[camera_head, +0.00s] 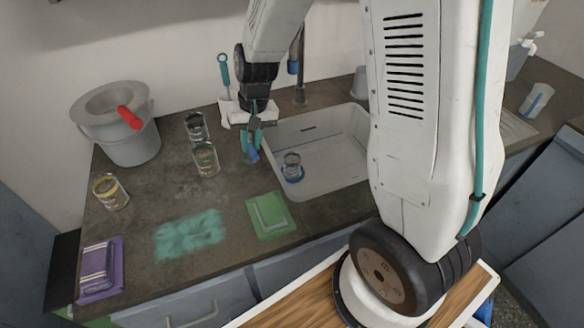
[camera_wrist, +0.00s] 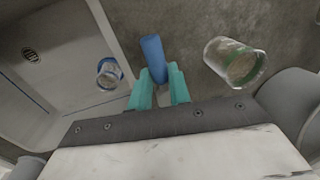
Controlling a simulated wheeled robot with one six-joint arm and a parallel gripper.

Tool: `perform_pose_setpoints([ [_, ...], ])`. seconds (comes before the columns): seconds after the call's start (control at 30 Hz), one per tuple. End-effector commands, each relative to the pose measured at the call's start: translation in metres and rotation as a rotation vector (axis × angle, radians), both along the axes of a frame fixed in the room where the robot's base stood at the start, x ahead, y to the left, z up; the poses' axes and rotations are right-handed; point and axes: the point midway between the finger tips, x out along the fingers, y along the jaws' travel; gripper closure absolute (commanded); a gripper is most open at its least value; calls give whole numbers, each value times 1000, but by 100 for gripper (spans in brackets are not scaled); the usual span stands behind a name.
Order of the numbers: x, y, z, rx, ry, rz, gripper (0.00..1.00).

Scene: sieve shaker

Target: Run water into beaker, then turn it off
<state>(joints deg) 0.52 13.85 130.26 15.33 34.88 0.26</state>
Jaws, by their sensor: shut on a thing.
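A clear glass beaker (camera_head: 292,163) stands upright on a blue ring in the white sink (camera_head: 345,172), near its left side. The beaker also shows in the wrist view (camera_wrist: 109,72). My gripper (camera_head: 252,140) is over the counter just left of the sink, pointing down. Its teal fingers (camera_wrist: 158,85) are shut on a blue lever-like piece (camera_wrist: 153,52), whose far end sticks out past the fingertips. I cannot tell what the piece is joined to. A grey tap post (camera_head: 300,85) with a blue part rises behind the sink. I see no water stream, and the beaker's contents are unclear.
Two glass jars, a dark-banded one (camera_head: 196,127) and a green-banded one (camera_head: 205,159), stand left of my gripper. A yellow-banded jar (camera_head: 110,192), a grey bucket (camera_head: 118,140), a green sponge tray (camera_head: 268,214) and a purple one (camera_head: 100,270) are on the counter.

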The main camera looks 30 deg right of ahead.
Motion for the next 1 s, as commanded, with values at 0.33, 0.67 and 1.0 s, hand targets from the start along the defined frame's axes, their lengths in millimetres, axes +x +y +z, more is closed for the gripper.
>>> perform_pose_setpoints([
  [0.33, 2, 2, 1, 2, -5, 1, 100],
  [0.67, 2, -2, 1, 2, -5, 94, 100],
  [1.0, 2, -11, 1, 0, -5, 294, 100],
])
